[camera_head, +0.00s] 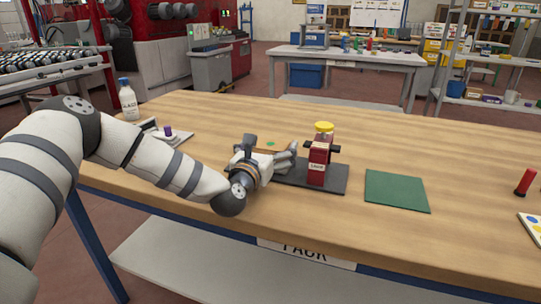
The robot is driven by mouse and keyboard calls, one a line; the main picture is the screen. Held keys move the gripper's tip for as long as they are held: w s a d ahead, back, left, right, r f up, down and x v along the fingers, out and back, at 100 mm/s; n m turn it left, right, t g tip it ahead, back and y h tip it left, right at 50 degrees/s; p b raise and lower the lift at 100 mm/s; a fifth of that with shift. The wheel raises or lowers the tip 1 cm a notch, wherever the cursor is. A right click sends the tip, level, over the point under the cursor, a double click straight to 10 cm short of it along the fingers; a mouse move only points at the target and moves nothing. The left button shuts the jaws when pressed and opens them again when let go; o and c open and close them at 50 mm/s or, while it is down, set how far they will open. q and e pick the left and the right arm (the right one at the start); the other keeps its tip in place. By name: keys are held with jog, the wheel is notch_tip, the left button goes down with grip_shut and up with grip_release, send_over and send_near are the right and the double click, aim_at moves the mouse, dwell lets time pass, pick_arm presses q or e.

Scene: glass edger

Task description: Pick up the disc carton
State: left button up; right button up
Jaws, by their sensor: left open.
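A red upright box-like object (318,167) with a white label and a yellow round top stands on a dark flat plate (335,186) at the middle of the wooden table. Its label is too small to read, so I cannot tell surely whether it is the disc carton. Small dark parts stick out at both its sides. My left gripper (288,156) is low over the table, just left of the red object, and points towards it. It is open. I cannot tell whether it touches anything; the hand hides the plate's left end. My right gripper is not in view.
A green mat (397,191) lies right of the plate. A red cylinder (525,182) and a white card with coloured dots (533,227) are at the far right. A white bottle (127,99) stands at the back left. The table is clear between mat and cylinder.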

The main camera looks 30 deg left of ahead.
pick_arm(q)
jog(key=shift+x, duration=0.95)
jog(key=c, duration=1.2)
jog(key=shift+o, duration=0.2)
